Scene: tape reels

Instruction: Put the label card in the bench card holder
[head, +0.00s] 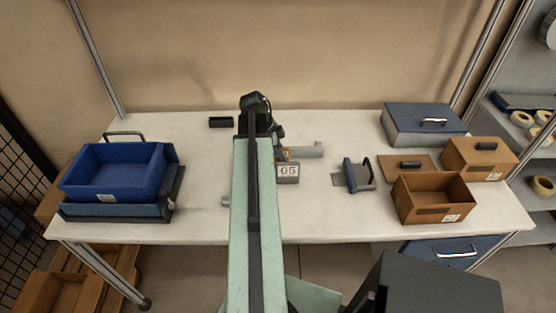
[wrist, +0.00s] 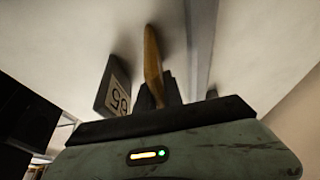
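The label card is a thin tan piece seen nearly edge-on in the wrist view (wrist: 152,62). Its lower end sits between the dark fingers of my gripper (wrist: 163,92), which look shut on it. In the head view, only an orange sliver of the card (head: 287,154) shows beside my gripper (head: 280,146); my arm hides the rest. A grey block with a white face marked 65, which looks like the bench card holder (head: 288,174), stands on the bench just in front of the card. In the wrist view this holder (wrist: 113,88) is left of the card, apart from it.
A grey cylinder (head: 308,150) lies close right of my gripper. Further right are a blue-grey stand (head: 352,175), an open brown bin (head: 433,211) and a blue case (head: 420,122). A blue tray (head: 113,172) stands at left.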

